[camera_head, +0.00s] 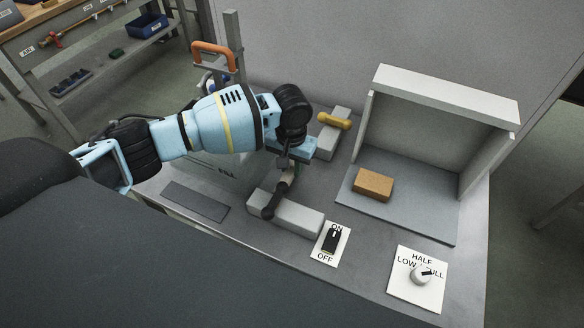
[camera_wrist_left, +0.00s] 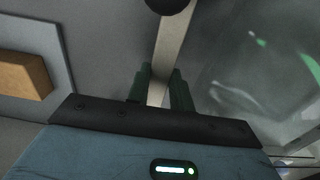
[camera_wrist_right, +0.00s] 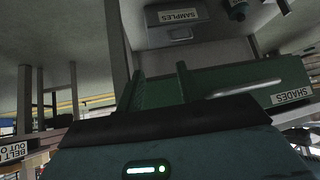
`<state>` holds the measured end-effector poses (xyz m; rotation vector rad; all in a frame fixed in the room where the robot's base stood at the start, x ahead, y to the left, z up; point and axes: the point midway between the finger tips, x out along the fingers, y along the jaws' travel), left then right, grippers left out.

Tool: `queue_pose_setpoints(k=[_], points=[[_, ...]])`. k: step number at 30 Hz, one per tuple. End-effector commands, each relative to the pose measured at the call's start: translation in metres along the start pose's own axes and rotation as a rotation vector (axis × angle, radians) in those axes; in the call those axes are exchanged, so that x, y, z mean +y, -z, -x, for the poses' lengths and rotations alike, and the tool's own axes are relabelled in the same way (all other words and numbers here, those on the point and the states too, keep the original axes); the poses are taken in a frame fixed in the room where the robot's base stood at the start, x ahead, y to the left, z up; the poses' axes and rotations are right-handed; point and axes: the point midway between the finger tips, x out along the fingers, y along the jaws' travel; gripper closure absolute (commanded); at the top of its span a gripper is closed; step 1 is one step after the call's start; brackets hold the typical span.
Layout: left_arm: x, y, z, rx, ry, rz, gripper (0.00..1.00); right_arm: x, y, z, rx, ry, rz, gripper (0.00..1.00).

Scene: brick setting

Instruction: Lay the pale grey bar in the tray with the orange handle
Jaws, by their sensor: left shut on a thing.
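My right gripper (camera_wrist_right: 159,85) is open and empty in the right wrist view, and out of the head view.
An open grey box (camera_head: 430,205) holds a brown brick (camera_head: 373,184). A switch (camera_head: 331,241) and a dial (camera_head: 420,273) sit at the front.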

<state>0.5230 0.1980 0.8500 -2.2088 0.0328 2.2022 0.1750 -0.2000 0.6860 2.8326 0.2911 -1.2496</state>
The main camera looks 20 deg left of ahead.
Motion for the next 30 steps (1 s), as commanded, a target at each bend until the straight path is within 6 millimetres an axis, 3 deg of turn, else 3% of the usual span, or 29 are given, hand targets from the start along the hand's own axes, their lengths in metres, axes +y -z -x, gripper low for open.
queue_pose_setpoints(k=[3, 14, 15, 19, 30], points=[[0.0035, -0.0009, -0.0112, -0.002, -0.001, -0.004, 1.0, -0.0003, -0.0021, -0.0005, -0.003, 0.0, -0.001, 0.64], [0.0038, -0.0007, -0.0142, -0.001, -0.002, -0.004, 1.0, -0.0002, -0.0026, -0.0005, -0.004, 0.0, -0.002, 0.64], [0.0037, -0.0005, -0.0137, -0.001, -0.002, -0.004, 0.73, -0.0002, -0.0027, -0.0005, -0.005, 0.0, -0.002, 0.64], [0.0037, -0.0006, -0.0137, -0.001, -0.002, -0.004, 0.56, -0.0003, -0.0029, -0.0005, -0.005, 0.0, -0.002, 0.64], [0.0035, -0.0004, -0.0089, 0.0, -0.001, -0.003, 0.56, -0.0003, -0.0031, -0.0004, -0.005, 0.0, -0.003, 0.64]])
